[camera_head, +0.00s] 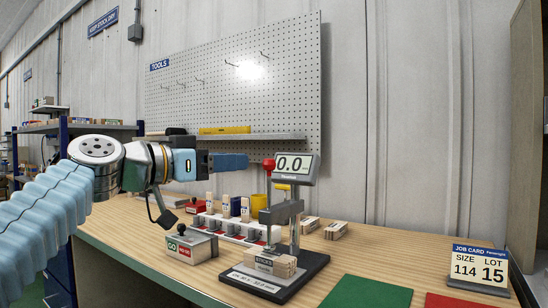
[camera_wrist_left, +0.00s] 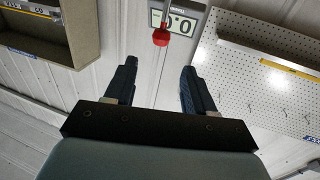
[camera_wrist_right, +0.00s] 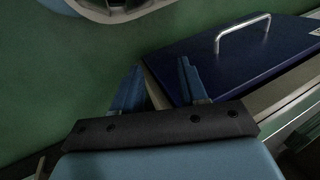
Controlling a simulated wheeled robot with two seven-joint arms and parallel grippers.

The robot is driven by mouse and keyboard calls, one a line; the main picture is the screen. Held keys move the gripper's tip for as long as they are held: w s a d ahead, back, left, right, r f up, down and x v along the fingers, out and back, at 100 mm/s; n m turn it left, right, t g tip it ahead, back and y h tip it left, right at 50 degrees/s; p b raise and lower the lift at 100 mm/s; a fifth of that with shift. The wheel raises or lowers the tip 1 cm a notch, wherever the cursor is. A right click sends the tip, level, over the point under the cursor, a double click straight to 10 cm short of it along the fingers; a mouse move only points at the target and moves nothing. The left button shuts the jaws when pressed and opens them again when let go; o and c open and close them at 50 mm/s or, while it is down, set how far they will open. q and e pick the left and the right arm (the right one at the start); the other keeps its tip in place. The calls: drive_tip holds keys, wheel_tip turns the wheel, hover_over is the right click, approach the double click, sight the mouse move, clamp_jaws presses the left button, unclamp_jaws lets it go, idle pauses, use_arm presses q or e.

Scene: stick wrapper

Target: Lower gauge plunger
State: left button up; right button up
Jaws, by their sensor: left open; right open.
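The gauge stands on a dark base (camera_head: 310,262) on the bench. Its display (camera_head: 297,167) reads 0.0. The red plunger knob (camera_head: 269,165) is at the left of the display, on a thin rod. A small block of wooden sticks (camera_head: 272,262) lies under the gauge arm. My left gripper (camera_head: 247,162) points right at the knob's height, its tips close to it. In the left wrist view the knob (camera_wrist_left: 161,37) shows beyond the open fingers, roughly between them; contact cannot be told. My right gripper (camera_wrist_right: 160,85) is open and empty, out of the head view.
A blue drawer front (camera_wrist_right: 245,60) is near my right gripper.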

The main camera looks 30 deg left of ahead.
use_arm(q)
drive_tip(key=p+x, duration=0.3)
drive_tip(key=x, duration=0.7)
drive_tip(key=shift+w+d, duration=0.15)
drive_tip(key=shift+w, duration=0.1)
drive_tip(key=shift+c, duration=0.4)
clamp_jaws()
